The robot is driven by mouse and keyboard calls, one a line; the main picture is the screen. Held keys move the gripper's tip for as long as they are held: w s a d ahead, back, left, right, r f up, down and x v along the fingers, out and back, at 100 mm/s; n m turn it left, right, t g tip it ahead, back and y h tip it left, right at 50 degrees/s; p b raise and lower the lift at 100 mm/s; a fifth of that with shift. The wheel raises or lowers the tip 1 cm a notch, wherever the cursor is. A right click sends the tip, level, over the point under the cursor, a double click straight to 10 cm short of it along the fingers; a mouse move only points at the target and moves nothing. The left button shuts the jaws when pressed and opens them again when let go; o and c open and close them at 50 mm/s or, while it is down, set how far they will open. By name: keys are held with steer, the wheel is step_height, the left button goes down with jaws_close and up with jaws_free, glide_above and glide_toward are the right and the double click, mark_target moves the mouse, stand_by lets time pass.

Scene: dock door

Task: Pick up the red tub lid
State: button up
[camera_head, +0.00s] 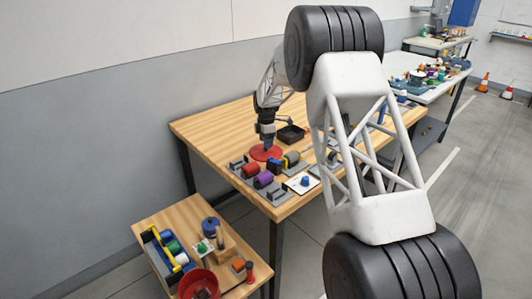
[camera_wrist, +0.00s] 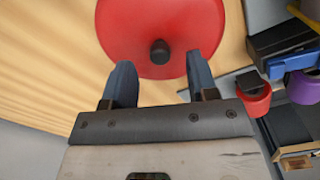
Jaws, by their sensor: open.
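The red tub lid (camera_wrist: 160,22) is a round red disc with a dark knob (camera_wrist: 160,51) at its middle, lying on the wooden table. In the wrist view it fills the top middle, cut off by the upper edge. In the head view the lid (camera_head: 262,153) shows near the table's left side, partly hidden by my gripper. My gripper (camera_wrist: 160,84) is open, with its two blue-grey fingers apart and nothing between them. The knob lies just beyond the fingertips in the wrist view, in line with the gap. My gripper (camera_head: 267,146) is over the lid in the head view.
A red roll (camera_head: 250,170) and a purple roll (camera_head: 263,180) sit on holders close to the lid. A black tray (camera_head: 291,134) lies behind it. A lower table (camera_head: 150,225) with several items stands in front. Bare wood (camera_head: 210,125) is free left of the lid.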

steer(key=shift+f, duration=1.25)
jaws_close()
steer(key=shift+r, duration=0.1)
step_height(320, 180, up, 10)
stand_by(0.4)
steer(key=shift+s, duration=0.15)
stand_by(0.4)
